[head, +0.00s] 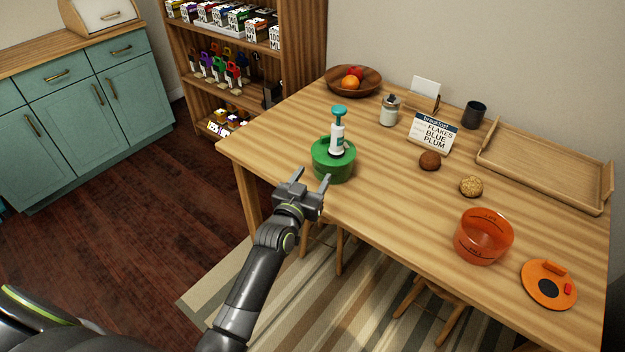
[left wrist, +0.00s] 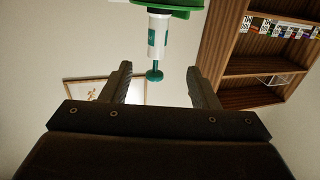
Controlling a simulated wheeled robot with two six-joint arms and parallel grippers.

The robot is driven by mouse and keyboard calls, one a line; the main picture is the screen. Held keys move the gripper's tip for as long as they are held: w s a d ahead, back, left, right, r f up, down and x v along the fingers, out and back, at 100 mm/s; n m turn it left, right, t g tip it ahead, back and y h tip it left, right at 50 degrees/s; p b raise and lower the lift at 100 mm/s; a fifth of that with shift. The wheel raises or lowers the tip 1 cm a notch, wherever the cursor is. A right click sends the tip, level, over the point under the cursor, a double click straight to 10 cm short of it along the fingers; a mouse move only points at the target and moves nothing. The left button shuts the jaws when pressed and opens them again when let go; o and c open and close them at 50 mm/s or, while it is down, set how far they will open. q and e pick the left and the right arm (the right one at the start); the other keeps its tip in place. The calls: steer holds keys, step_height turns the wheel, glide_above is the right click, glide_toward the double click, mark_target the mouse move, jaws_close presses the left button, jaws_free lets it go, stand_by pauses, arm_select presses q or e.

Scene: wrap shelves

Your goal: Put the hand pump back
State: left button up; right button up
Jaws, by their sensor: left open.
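The hand pump (head: 338,137), white with a teal handle on top, stands upright on the lid of a round green container (head: 333,169) near the table's front-left edge. My left gripper (head: 309,177) is open and empty, in front of the green container and to its left in the head view. In the left wrist view the scene looks upside down. The pump (left wrist: 158,40) hangs from the green container (left wrist: 172,5) there, its handle between the open fingers (left wrist: 158,72) in the picture. My right gripper is not in view.
The table (head: 385,205) also holds an orange bowl (head: 483,238), its orange lid (head: 549,284), a wooden tray (head: 545,165), a breakfast sign (head: 433,134), a jar (head: 389,111) and a fruit bowl (head: 353,82). A stocked wooden shelf (head: 300,45) stands behind left.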

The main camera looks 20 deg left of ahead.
arm_select(q)
steer(key=s+a+f+g, duration=0.25)
steer(key=s+f, duration=0.35)
steer(key=f, duration=0.5)
steer(key=s+a+f+g+y, duration=0.1)
steer(key=s+f+g, duration=0.3)
steer(key=f, duration=0.6)
steer(key=s+a+f+g, duration=0.2)
steer(key=s+f, duration=0.5)
steer(key=f, duration=0.4)
steer(key=s+a+f+g, duration=0.1)
steer(key=s+f, duration=0.4)
steer(key=s, duration=0.7)
steer(key=s+a+f+n+g, duration=0.1)
steer(key=s+f+g, duration=0.3)
steer(key=s, duration=0.9)
steer(key=s+a+f+g+y, duration=0.1)
steer(key=s+a+f+g, duration=0.2)
steer(key=s+f, duration=0.4)
steer(key=s, duration=0.5)
steer(key=shift+s+f, duration=0.15)
steer(key=shift+f, duration=0.15)
steer(key=shift+c, duration=0.4)
